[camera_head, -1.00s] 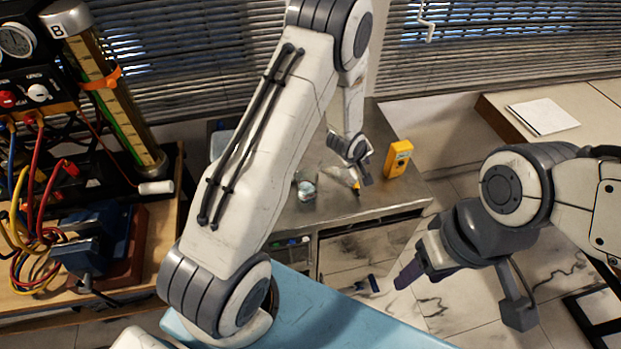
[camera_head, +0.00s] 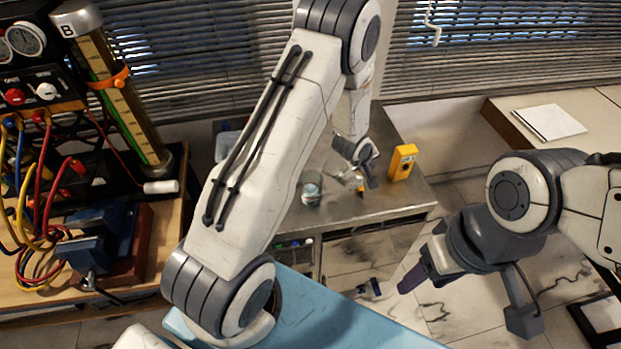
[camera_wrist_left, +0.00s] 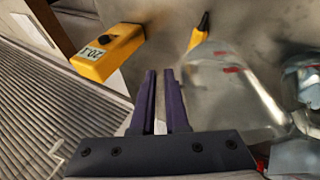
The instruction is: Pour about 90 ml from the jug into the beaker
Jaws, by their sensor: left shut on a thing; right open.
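My left gripper (camera_head: 362,172) is over the steel bench (camera_head: 395,200). In the left wrist view, its purple fingers (camera_wrist_left: 167,90) are close together on the edge of the clear jug (camera_wrist_left: 240,90), which has red marks and lies to their right. I cannot tell the jug's tilt or liquid level. In the head view the jug is hard to make out beside the gripper. The glass beaker (camera_head: 311,188) stands on the bench left of the gripper. It also shows, cut off, at the right edge of the wrist view (camera_wrist_left: 306,85). My right gripper (camera_head: 408,282) is open and empty, away from the bench.
A yellow meter (camera_head: 402,162) stands on the bench right of the left gripper; its display reads 20.1 in the wrist view (camera_wrist_left: 108,50). A yellow, black-tipped tool (camera_wrist_left: 199,36) is near the jug. A wired rig and gauge column (camera_head: 120,95) stand at left.

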